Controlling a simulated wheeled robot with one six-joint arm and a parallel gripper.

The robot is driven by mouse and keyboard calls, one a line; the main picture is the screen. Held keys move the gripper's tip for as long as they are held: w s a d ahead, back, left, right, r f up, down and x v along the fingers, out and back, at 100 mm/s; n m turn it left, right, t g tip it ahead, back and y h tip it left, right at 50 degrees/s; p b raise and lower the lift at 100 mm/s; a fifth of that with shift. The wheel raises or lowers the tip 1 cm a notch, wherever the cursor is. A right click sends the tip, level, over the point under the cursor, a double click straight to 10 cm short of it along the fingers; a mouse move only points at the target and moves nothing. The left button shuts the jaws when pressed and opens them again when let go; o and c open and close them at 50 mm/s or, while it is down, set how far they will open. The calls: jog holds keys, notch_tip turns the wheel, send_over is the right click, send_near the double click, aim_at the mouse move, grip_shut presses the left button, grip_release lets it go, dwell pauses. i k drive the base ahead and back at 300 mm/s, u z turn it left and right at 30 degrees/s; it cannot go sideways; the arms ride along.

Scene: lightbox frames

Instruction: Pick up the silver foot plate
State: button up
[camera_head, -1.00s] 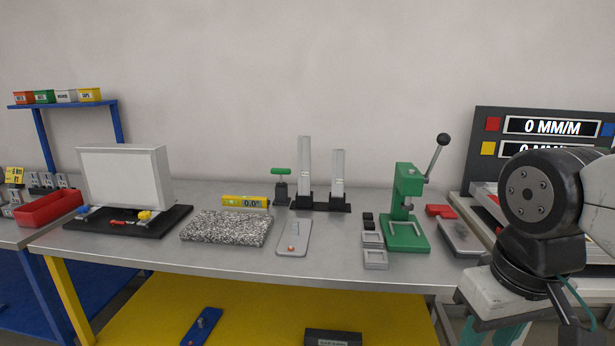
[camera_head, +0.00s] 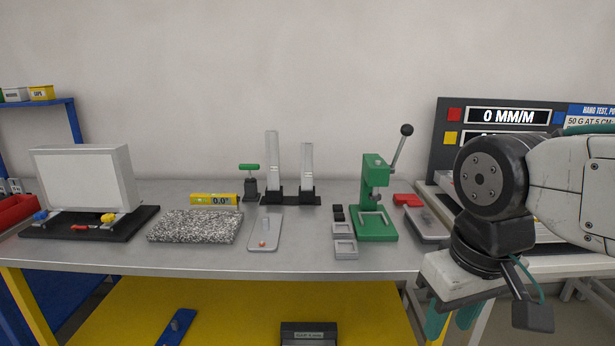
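A silver plate (camera_head: 265,233) with a small upright pin and an orange-red dot lies flat on the grey bench, near the middle; it looks like the foot plate. My gripper (camera_head: 452,322) is at the lower right, in front of the bench's front edge and well to the right of the plate. Its two teal fingers point down and stand apart, with nothing seen between them. The lower fingertips are partly hard to make out.
A speckled stone block (camera_head: 195,227) lies left of the plate. Small grey trays (camera_head: 345,249) and a green lever press (camera_head: 376,222) stand to its right. Two upright posts (camera_head: 306,170) and a yellow level (camera_head: 213,199) are behind. A dark readout board (camera_head: 440,150) stands at the right.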

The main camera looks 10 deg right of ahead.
aim_at(266, 232)
jog(key=u, duration=1.75)
jog(key=i, duration=3.1)
jog(key=z, duration=3.75)
